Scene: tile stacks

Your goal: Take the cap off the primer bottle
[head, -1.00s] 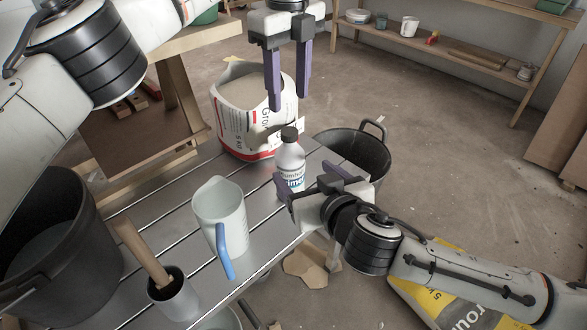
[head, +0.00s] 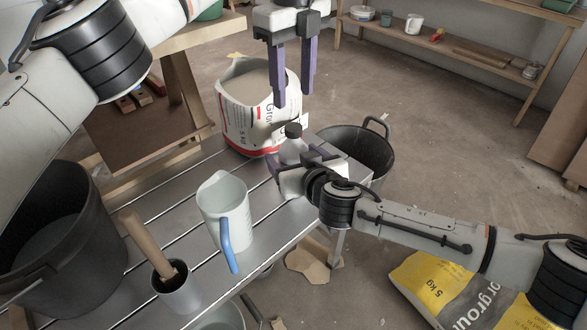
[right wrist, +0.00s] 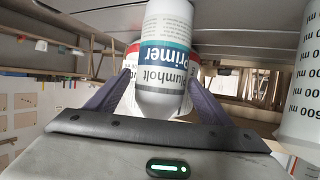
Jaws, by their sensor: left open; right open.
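The primer bottle (head: 292,150) stands on the slatted bench, a white bottle with its dark cap (head: 293,130) on. In the right wrist view, the bottle (right wrist: 165,60) with its white and teal label sits between the fingers of my right gripper (right wrist: 161,78). In the head view, my right gripper (head: 293,163) is low at the bottle, open with its fingers on either side of the body, hiding the lower part. My left gripper (head: 294,100) is open and empty, pointing down above the cap, with a gap between its fingertips and the cap.
A grout bag (head: 247,112) stands close behind the bottle. A jug with a blue handle (head: 221,208) stands in front to the left. A small pot with a wooden-handled tool (head: 177,290) and a black bucket (head: 60,250) are farther left. Another black bucket (head: 372,145) is behind right.

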